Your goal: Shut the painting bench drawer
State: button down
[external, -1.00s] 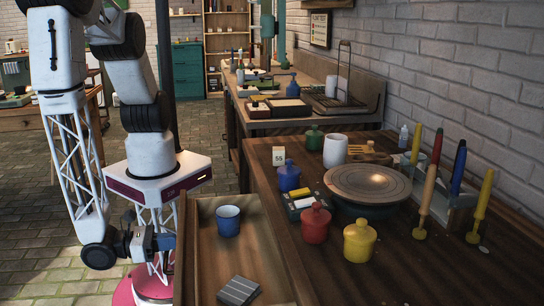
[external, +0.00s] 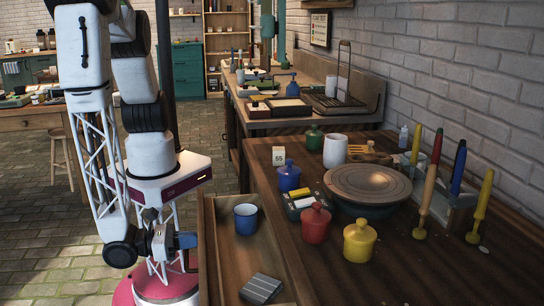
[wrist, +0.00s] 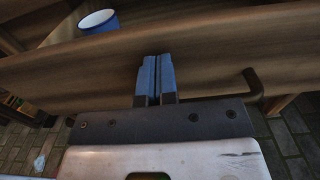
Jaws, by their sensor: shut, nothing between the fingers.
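The painting bench drawer (external: 208,262) sticks out from the left side of the bench (external: 385,275), partly open. A blue cup (external: 246,219) and a dark ridged block (external: 261,289) lie inside it. My gripper (external: 192,240) is at the outer face of the drawer front, with its fingers together and nothing between them. In the wrist view the blue fingertips (wrist: 156,68) point at the wooden drawer front (wrist: 215,55) and appear to touch it. A dark handle (wrist: 253,85) shows to their right, and the blue cup's rim (wrist: 98,20) shows beyond the front.
On the bench stand a turntable (external: 368,184), a red jar (external: 316,222), a yellow jar (external: 360,241), a blue jar (external: 289,176), a white cup (external: 335,150) and several upright coloured-handled tools. A second bench (external: 290,124) stands behind.

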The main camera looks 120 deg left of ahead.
aim_at(214, 237)
jog(key=x, duration=2.1)
jog(key=shift+w+a+f, duration=0.1)
jog(key=shift+w+a, duration=0.2)
jog(key=shift+w, duration=0.05)
jog(key=shift+w, duration=0.15)
jog(key=shift+d, duration=0.15)
jog(key=shift+v, duration=7.35)
jog(key=shift+a, duration=0.2)
